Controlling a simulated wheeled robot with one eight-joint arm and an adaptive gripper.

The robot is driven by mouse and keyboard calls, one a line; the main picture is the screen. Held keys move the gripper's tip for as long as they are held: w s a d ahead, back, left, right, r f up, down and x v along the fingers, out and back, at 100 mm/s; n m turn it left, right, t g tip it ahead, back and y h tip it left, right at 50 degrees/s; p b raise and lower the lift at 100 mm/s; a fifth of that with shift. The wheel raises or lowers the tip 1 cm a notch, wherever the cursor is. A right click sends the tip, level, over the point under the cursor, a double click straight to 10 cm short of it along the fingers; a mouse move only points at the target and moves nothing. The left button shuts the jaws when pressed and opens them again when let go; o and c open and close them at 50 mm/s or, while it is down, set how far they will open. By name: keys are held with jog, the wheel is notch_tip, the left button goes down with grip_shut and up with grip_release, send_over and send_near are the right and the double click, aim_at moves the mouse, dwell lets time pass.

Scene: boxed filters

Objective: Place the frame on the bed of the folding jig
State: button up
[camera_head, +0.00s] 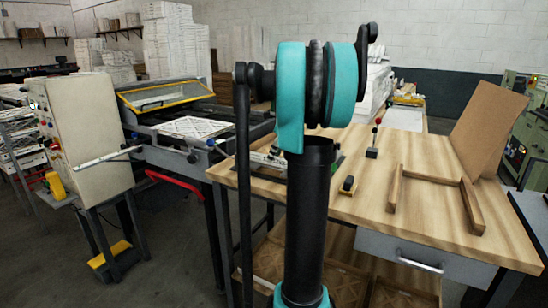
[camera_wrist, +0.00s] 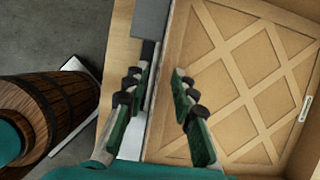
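Tan lattice frames lie in the shelf space under the wooden table, and one frame (camera_head: 400,298) shows in part in the head view. In the wrist view a lattice frame (camera_wrist: 250,75) lies flat to the right of my gripper (camera_wrist: 163,75). On the table are wooden rails in a U shape (camera_head: 474,206), with a brown board (camera_head: 487,130) leaning behind; I cannot tell for certain whether this is the folding jig.
My column blocks the middle of the head view. The wooden table (camera_head: 430,222) has a drawer (camera_head: 410,252) below and small tools on top. A machine (camera_head: 165,92) with a patterned sheet stands left. A brown barrel-like shape (camera_wrist: 50,110) is close at left in the wrist view.

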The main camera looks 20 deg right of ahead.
jog(key=v, duration=1.2)
jog(key=s+a+f+n, duration=0.3)
jog(key=a+f+n, duration=0.5)
jog(key=f, duration=0.3)
jog(key=s+a+f+n+h, duration=0.1)
jog(key=s+a+f+n, duration=0.5)
jog(key=s+f+n, duration=0.4)
jog(key=s+a+f+n+h, duration=0.1)
jog(key=s+a+f+n, duration=0.5)
jog(key=s+f+n, duration=0.4)
notch_tip(320, 180, down, 3)
jog(key=shift+s+a+f+t+h, duration=0.1)
jog(key=shift+s+a+t+h, duration=0.2)
